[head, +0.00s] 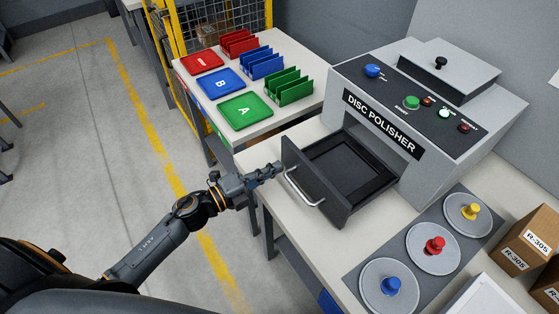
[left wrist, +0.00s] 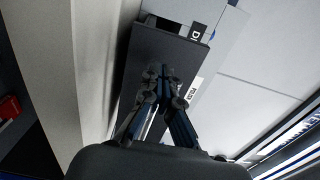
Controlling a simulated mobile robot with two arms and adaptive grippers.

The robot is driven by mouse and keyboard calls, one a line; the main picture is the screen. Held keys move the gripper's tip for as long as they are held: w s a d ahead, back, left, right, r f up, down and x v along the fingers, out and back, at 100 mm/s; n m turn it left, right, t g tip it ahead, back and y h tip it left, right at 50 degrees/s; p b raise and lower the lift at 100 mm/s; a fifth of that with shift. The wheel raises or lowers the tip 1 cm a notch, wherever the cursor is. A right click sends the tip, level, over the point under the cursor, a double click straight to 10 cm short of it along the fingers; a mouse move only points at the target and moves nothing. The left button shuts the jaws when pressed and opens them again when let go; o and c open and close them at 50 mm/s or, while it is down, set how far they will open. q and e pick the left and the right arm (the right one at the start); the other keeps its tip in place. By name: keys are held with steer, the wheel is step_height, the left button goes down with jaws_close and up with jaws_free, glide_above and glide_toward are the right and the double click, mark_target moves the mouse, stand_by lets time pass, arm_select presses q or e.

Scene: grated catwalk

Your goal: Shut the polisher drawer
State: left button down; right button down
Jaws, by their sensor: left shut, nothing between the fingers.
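The disc polisher (head: 455,130) is a grey machine at the right of the head view. Its dark drawer (head: 352,202) stands pulled out toward the table's front edge, and its tray looks empty. The drawer front carries a silver bar handle (head: 300,188). My left gripper (head: 278,169) is shut and empty, at the left end of the drawer front, beside the handle and not around it. In the left wrist view its closed fingertips (left wrist: 163,74) point at the dark drawer front (left wrist: 145,52). I cannot tell whether they touch it. My right gripper is out of view.
A grey mat (head: 453,240) right of the drawer holds discs with yellow, red and blue knobs. Boxes marked R-305 (head: 526,240) stand at far right. Coloured trays (head: 246,111) and racks (head: 289,87) fill the table beyond. Floor on the left is clear.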

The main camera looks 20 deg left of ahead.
mark_target(337, 140)
arm_select(q)
steer(key=shift+x, duration=0.95)
steer(key=shift+w, duration=0.2)
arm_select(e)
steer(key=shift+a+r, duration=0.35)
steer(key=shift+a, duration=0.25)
arm_select(q)
steer(key=shift+d, duration=0.1)
